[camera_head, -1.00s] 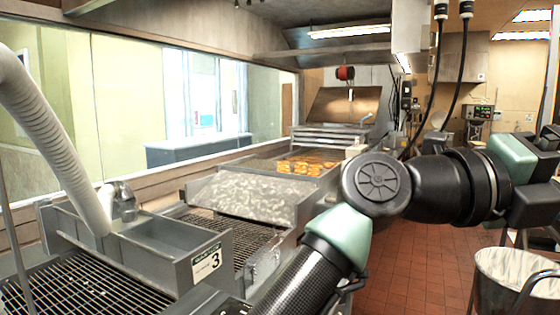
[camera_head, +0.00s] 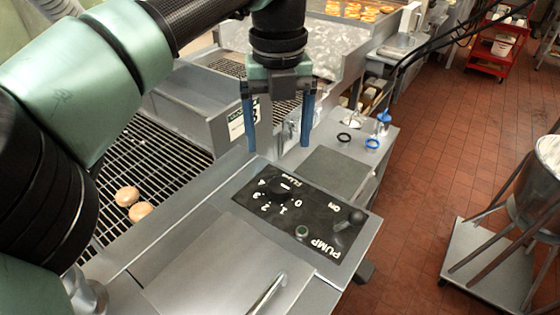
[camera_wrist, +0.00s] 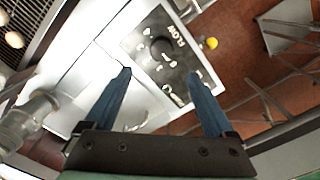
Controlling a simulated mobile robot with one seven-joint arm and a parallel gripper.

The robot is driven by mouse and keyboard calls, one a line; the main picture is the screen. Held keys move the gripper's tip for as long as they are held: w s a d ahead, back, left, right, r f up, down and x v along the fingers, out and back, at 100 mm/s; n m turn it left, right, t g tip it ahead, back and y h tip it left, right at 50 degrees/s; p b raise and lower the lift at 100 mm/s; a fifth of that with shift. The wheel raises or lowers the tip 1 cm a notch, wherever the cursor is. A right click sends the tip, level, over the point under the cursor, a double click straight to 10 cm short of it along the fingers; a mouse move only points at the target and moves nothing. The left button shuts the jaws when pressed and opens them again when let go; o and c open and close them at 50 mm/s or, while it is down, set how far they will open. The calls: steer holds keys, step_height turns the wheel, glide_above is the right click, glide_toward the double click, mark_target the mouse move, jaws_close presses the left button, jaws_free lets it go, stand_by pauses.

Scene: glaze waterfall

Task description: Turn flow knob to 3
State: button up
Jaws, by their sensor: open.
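The flow knob (camera_head: 282,188) is a round black knob with a light mark on top. It sits on the black control panel (camera_head: 325,243), with numbers from 0 to 4 around it. I cannot tell for sure which number it points to. My gripper (camera_head: 279,148) hangs pointing down with two blue fingers apart and nothing between them. In the head view it appears above and behind the knob, not touching it. In the wrist view the fingers (camera_wrist: 160,75) show apart, with the black panel (camera_wrist: 190,68) and its FLOW lettering beyond the fingertips.
A metal handle (camera_head: 268,294) stands in front. The tank wall with a number sign (camera_head: 237,127) is behind. Buns (camera_head: 134,203) lie on the wire grid at left. Red floor is right.

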mark_target(280, 183)
step_height(280, 183, down, 10)
steer(key=shift+d+r+p, duration=0.1)
steer(key=shift+r+p, duration=0.1)
steer(key=shift+p, duration=0.85)
steer(key=shift+w+f, duration=0.2)
steer(key=shift+f, duration=0.4)
steer(key=c, duration=1.4)
